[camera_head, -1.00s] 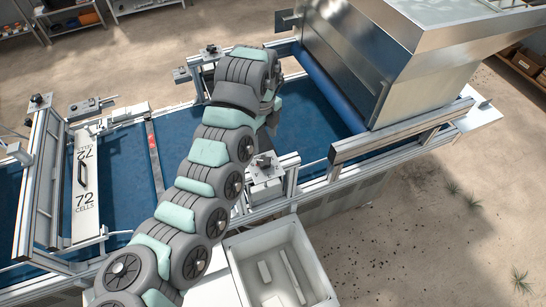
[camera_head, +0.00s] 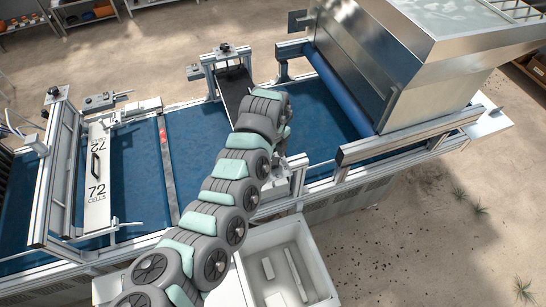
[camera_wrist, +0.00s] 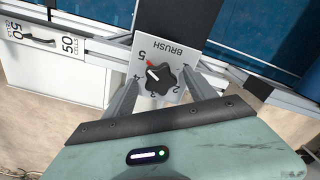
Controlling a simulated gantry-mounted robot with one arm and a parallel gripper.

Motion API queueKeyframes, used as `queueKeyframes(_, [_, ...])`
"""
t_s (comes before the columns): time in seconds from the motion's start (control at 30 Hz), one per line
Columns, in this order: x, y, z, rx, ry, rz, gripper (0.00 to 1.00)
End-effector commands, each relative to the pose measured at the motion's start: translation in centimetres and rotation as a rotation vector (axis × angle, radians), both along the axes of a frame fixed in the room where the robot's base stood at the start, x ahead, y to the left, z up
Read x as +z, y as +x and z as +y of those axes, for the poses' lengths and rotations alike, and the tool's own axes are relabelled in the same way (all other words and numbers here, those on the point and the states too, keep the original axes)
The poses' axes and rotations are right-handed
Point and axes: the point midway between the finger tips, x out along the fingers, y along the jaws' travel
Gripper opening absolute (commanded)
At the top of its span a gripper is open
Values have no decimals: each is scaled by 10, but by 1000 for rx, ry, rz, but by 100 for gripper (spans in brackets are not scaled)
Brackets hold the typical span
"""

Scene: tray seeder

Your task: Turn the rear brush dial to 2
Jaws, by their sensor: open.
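In the wrist view a black star-shaped knob (camera_wrist: 161,79) with a white mark sits on a light dial plate (camera_wrist: 178,58) lettered BRUSH. A red mark lies beside the 5, at the knob's edge. The white mark on the knob points roughly towards the 4 and 5 side. My gripper (camera_wrist: 160,77) is open, one finger on each side of the knob. I cannot tell whether either finger touches it. In the head view my arm hides the dial and gripper.
A dark strip (camera_head: 235,86) crosses the blue belt (camera_head: 198,128) beside my arm. A metal hopper (camera_head: 372,60) stands to the right. A white 72-cells plate (camera_head: 97,170) is at the left, and a white bin (camera_head: 250,255) with several pieces stands in front.

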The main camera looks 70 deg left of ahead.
Motion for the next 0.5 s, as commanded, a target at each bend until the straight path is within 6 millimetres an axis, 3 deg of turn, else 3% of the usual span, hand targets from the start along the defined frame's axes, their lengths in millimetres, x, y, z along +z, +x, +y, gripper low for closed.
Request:
queueKeyframes(0.1, [0, 0, 0, 0, 0, 0, 65])
queueKeyframes(0.5, [0, 0, 0, 1, 0, 0, 32])
